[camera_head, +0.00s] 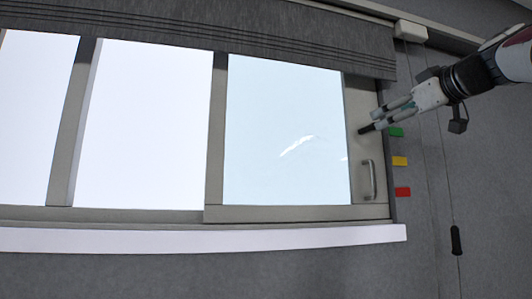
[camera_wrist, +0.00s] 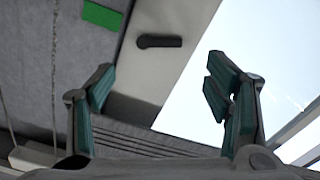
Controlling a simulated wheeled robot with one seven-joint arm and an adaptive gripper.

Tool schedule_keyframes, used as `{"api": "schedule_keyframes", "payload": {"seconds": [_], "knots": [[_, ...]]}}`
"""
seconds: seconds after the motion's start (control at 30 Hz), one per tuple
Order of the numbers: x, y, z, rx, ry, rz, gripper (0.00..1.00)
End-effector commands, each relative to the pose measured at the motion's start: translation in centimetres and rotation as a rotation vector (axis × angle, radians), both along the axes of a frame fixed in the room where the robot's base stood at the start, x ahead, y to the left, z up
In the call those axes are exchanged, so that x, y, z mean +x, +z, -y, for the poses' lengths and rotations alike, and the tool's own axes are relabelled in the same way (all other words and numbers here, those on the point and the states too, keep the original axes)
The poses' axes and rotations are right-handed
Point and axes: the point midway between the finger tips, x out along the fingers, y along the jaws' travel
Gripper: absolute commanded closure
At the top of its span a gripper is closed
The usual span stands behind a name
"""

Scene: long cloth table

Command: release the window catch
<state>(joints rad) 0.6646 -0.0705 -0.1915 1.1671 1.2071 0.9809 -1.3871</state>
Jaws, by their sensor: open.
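The window catch (camera_head: 366,129) is a small dark lever on the pale right stile of the window's sliding sash (camera_head: 214,130). In the wrist view the catch (camera_wrist: 160,41) lies crosswise on the stile, beyond the fingertips and roughly centred between them. My gripper (camera_head: 381,116) reaches in from the upper right in the head view, its tips close to the catch. In the wrist view the gripper (camera_wrist: 160,85) is open with nothing between its teal-padded fingers. The head view does not show clearly whether a finger touches the catch.
A metal pull handle (camera_head: 371,180) sits below the catch. Green (camera_head: 397,132), yellow (camera_head: 400,161) and red (camera_head: 403,192) tags are on the grey wall. A dark blind (camera_head: 200,25) hangs above, a white sill (camera_head: 200,238) runs below, and a cord with a black weight (camera_head: 456,240) hangs right.

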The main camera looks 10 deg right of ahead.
Motion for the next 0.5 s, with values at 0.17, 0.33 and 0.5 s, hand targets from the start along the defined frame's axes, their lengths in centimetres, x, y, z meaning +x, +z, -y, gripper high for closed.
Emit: {"api": "schedule_keyframes", "payload": {"seconds": [0.17, 0.33, 0.5], "knots": [[3.4, 0.1, -0.2, 0.002, 0.003, -0.003, 0.28], [5.8, 0.1, -0.3, 0.001, 0.002, -0.002, 0.28], [7.1, 0.0, -0.3, 0.001, 0.001, -0.001, 0.28]]}}
